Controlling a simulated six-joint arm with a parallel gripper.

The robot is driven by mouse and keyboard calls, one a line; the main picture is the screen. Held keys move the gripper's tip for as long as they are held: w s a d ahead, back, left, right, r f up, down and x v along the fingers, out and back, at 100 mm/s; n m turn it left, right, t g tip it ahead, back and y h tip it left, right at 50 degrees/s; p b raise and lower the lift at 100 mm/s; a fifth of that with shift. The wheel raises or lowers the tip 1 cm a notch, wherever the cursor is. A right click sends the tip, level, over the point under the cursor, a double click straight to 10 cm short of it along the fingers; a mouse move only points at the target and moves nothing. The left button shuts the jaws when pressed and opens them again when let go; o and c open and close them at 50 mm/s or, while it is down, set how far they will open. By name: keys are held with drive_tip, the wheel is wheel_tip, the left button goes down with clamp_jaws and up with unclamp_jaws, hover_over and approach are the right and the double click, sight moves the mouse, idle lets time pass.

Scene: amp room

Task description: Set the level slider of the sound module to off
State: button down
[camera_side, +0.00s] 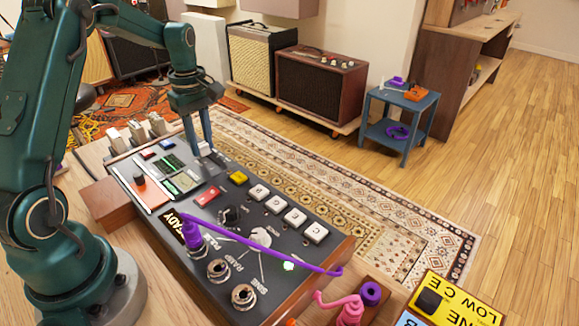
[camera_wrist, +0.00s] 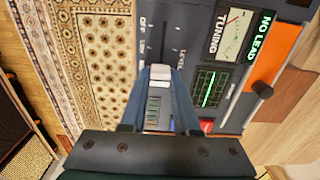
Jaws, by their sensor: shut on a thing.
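The sound module (camera_side: 262,205) is a dark panel in a wooden case on the bench. Its level slider has a pale cap (camera_wrist: 160,72), with a dark slot running up from it in the wrist view. An OFF mark (camera_wrist: 142,24) is printed beside the slot's upper part, and the cap sits well below it. My gripper (camera_wrist: 160,76) is shut on the cap, one finger on each side. In the side view my gripper (camera_side: 203,153) reaches down to the module's far edge, and its fingers hide most of the cap.
A purple cable is plugged into a jack (camera_side: 193,236) and crosses the panel. A black knob (camera_side: 230,215), white buttons (camera_side: 277,204) and a screen (camera_wrist: 209,88) are on the panel. A patterned rug (camera_side: 330,190) lies on the floor beyond. Amplifiers (camera_side: 318,88) stand at the back.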

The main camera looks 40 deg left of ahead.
sight(220, 166)
drive_tip(key=d, duration=0.6)
drive_tip(key=shift+d, duration=0.1)
drive_tip(key=c, duration=0.6)
unclamp_jaws()
drive_tip(key=shift+c, duration=0.2)
drive_tip(key=shift+r, duration=0.1)
drive_tip(key=shift+r, duration=2.5)
